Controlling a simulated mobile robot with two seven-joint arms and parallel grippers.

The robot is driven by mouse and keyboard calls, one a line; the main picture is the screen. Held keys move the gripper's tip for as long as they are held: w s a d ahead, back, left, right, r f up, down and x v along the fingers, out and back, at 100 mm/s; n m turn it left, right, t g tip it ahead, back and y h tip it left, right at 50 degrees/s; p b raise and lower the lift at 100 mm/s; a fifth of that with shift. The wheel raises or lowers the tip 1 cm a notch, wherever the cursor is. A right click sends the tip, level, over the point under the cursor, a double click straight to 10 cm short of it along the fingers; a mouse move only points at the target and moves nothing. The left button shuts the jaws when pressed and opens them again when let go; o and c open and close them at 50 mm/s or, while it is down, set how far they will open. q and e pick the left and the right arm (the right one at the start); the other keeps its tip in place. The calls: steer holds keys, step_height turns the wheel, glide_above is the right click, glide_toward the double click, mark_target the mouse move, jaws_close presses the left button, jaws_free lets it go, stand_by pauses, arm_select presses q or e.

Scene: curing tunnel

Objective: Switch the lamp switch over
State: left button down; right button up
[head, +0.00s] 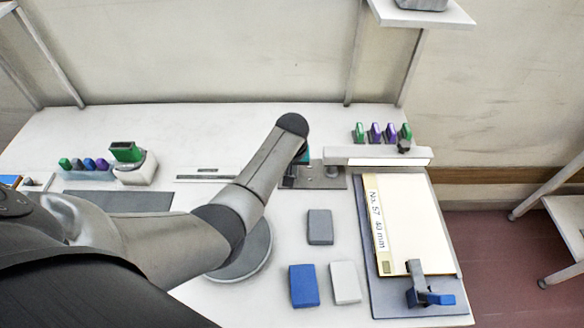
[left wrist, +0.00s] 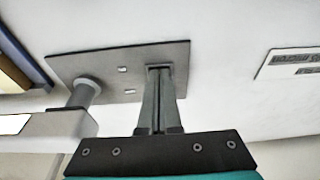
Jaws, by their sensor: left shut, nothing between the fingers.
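The lamp has a grey base plate (head: 328,182), a short post and a white bar-shaped head (head: 378,155). In the left wrist view the plate (left wrist: 105,75), the post (left wrist: 84,93) and part of the white head (left wrist: 45,135) show. Two small pale marks lie on the plate beside my fingers. My left gripper (head: 288,181) is over the plate's left part. Its fingers (left wrist: 160,72) are shut and empty, with their tips at the plate; I cannot tell whether they touch it. The lamp switch itself is not distinguishable, perhaps hidden by the fingers. My right gripper is not in view.
Right of the plate lies a blue-grey board (head: 385,300) with a paper sheet (head: 415,225) and a blue-handled clamp (head: 430,298). Grey (head: 320,226), blue (head: 303,285) and white (head: 345,282) blocks lie in front. Several coloured items stand behind the lamp head. A green-topped stamp (head: 127,152) stands left.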

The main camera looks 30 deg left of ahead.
arm_select(q)
steer(key=shift+w+a, duration=0.1)
steer(key=shift+w, duration=0.05)
steer(key=shift+w+a+r, duration=0.25)
steer(key=shift+w+r, duration=0.1)
steer(key=shift+w, duration=0.15)
steer(key=p+v, duration=0.2)
steer(key=p, duration=0.1)
steer(key=p+v, duration=0.1)
steer(key=v, duration=0.1)
steer(key=shift+w+a+r+p, duration=0.15)
steer(key=shift+w+p, duration=0.1)
steer(key=shift+p, duration=0.15)
steer(key=shift+s+r, duration=0.1)
steer(key=shift+r, duration=0.25)
steer(key=s+d+r+p, duration=0.2)
steer(key=s+r+p, duration=0.1)
steer(key=r, duration=0.5)
steer(key=shift+s, duration=0.5)
steer(key=shift+d, duration=0.1)
